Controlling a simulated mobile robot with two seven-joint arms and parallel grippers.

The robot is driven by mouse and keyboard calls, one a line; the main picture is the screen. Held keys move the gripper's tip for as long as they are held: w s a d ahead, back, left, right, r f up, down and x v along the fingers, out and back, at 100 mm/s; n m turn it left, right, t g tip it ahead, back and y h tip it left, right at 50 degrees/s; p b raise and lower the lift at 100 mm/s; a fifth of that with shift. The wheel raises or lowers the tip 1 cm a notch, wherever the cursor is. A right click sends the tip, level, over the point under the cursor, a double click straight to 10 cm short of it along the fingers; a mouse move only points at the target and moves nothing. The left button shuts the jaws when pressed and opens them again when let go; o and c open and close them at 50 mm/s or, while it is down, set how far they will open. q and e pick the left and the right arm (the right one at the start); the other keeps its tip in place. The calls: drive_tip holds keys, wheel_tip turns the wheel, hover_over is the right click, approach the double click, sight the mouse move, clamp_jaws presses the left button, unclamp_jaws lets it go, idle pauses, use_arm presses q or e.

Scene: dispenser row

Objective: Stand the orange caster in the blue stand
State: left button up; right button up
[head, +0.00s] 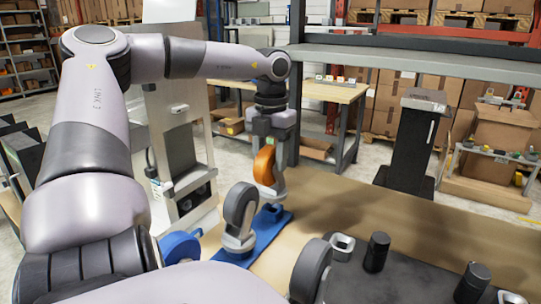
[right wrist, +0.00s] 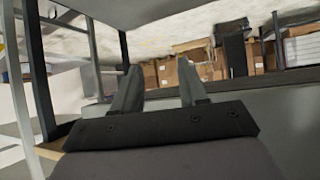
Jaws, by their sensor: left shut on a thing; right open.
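The orange caster (head: 265,165) hangs wheel-up below my left gripper (head: 274,140), which is shut on it. Its metal lower part reaches down to the far end of the blue stand (head: 265,241). I cannot tell whether it touches the stand or is just above it. A grey caster (head: 239,212) stands upright at the near part of the blue stand and hides some of it. My right gripper (right wrist: 160,92) shows only in the right wrist view; its fingers are apart with nothing between them.
A blue-wheeled caster (head: 180,247) is left of the stand, partly hidden by my arm. Another dark caster (head: 311,270) is near the front. The tabletop (head: 350,207) right of the stand is clear.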

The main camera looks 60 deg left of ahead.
sight(271, 147)
use_arm(q)
drive_tip(key=shift+f+b, duration=1.2)
drive_tip(key=shift+f, duration=0.55)
drive_tip(key=o, duration=1.4)
wheel_tip(271, 147, up, 7)
drive_tip(key=shift+r, duration=0.1)
